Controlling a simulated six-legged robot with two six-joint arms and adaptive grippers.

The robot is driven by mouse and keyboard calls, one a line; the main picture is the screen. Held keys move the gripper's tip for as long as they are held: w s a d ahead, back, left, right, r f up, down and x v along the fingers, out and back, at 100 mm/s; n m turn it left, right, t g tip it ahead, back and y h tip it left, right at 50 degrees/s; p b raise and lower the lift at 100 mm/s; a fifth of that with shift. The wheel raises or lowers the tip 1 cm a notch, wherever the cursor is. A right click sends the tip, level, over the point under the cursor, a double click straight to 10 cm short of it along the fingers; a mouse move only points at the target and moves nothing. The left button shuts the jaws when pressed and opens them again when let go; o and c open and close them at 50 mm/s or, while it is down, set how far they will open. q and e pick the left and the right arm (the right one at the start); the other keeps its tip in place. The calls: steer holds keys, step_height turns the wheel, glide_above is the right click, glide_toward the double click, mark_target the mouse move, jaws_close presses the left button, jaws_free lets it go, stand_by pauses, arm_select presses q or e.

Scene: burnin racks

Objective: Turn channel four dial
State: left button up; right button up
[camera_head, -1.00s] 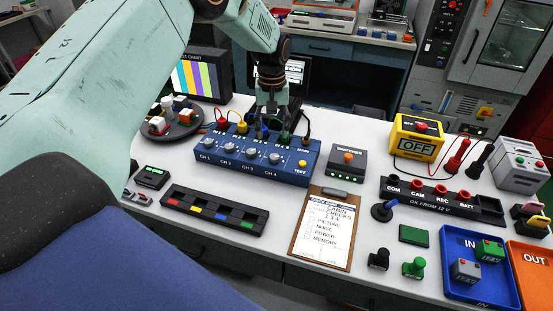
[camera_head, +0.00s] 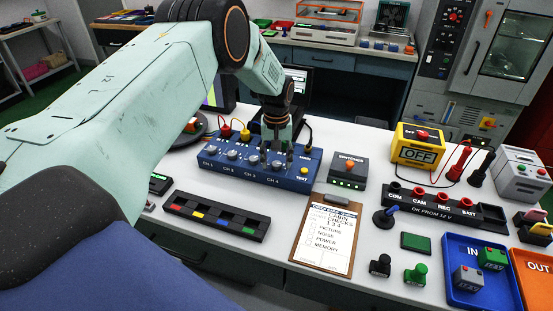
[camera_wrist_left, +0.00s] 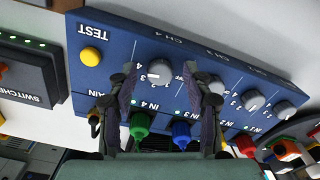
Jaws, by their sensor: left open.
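The blue channel box (camera_head: 215,165) stands on the white table, with a row of grey dials and cables plugged in at its back. The channel four dial (camera_head: 277,164) is the rightmost, nearest the yellow test button (camera_head: 303,171). My left gripper (camera_head: 277,150) points down over the box at that dial. In the left wrist view, the picture is upside down: the channel four dial (camera_wrist_left: 159,70) shows between the two open fingertips of my left gripper (camera_wrist_left: 160,76). I cannot tell whether the fingers touch it. The channel three dial is partly hidden by one finger. My right gripper is out of view.
A switcher box (camera_head: 347,171) stands right of the blue box. A clipboard (camera_head: 326,240) and a dark tray (camera_head: 216,217) lie in front. Cable plugs (camera_wrist_left: 181,132) stand close to the fingers. A yellow OFF box (camera_head: 418,146) and blue IN tray (camera_head: 463,287) are farther right.

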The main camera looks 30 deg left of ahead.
arm_select(q)
steer(key=shift+a+f, duration=0.1)
steer(key=shift+a, duration=0.05)
steer(key=shift+w+a+f, duration=0.1)
steer(key=shift+w+f, duration=0.15)
steer(key=shift+w, duration=0.05)
steer(key=shift+c, duration=1.4)
steer(key=shift+d+r, duration=0.1)
steer(key=shift+d, duration=0.1)
steer(key=c, duration=0.3)
steer(key=shift+s+r, duration=0.15)
steer(key=shift+c, duration=1.4)
steer(key=shift+a, duration=0.1)
jaws_close()
steer(key=shift+n, duration=0.3)
